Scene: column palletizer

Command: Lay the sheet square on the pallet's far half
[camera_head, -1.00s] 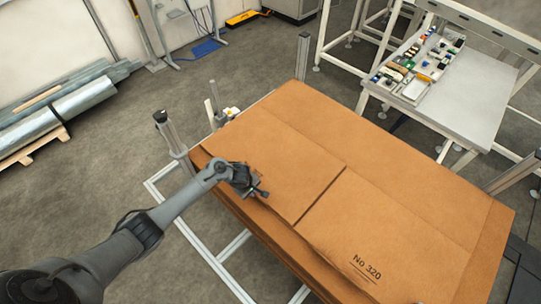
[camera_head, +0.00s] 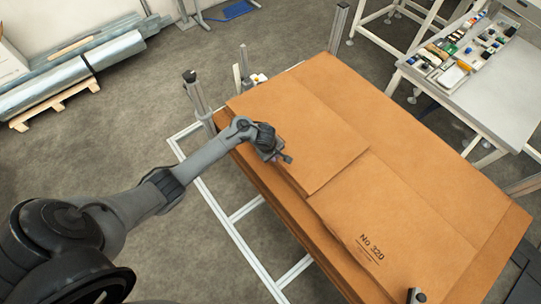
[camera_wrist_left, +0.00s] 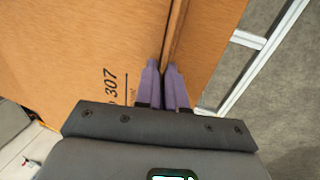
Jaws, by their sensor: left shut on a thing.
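Large brown cardboard sheets (camera_head: 440,170) lie in a stack across the middle of the head view. The top is divided by straight seams or edges, and its near right part is printed "No 320". My left gripper (camera_head: 284,159) is at the stack's left long edge. In the left wrist view, its purple fingers (camera_wrist_left: 163,68) are shut on the edge of a brown sheet (camera_wrist_left: 80,45), beside print ending in "307". I cannot tell how many layers are pinched. I cannot make out the pallet under the cardboard. My right gripper is not in view.
Metal posts, one at the left corner (camera_head: 198,98) and one at the far corner (camera_head: 339,28), stand by the stack. A pale metal frame (camera_head: 243,210) runs along the floor below. A workbench (camera_head: 490,85) with small parts stands at the back right. Wrapped rolls (camera_head: 75,68) lie at the left.

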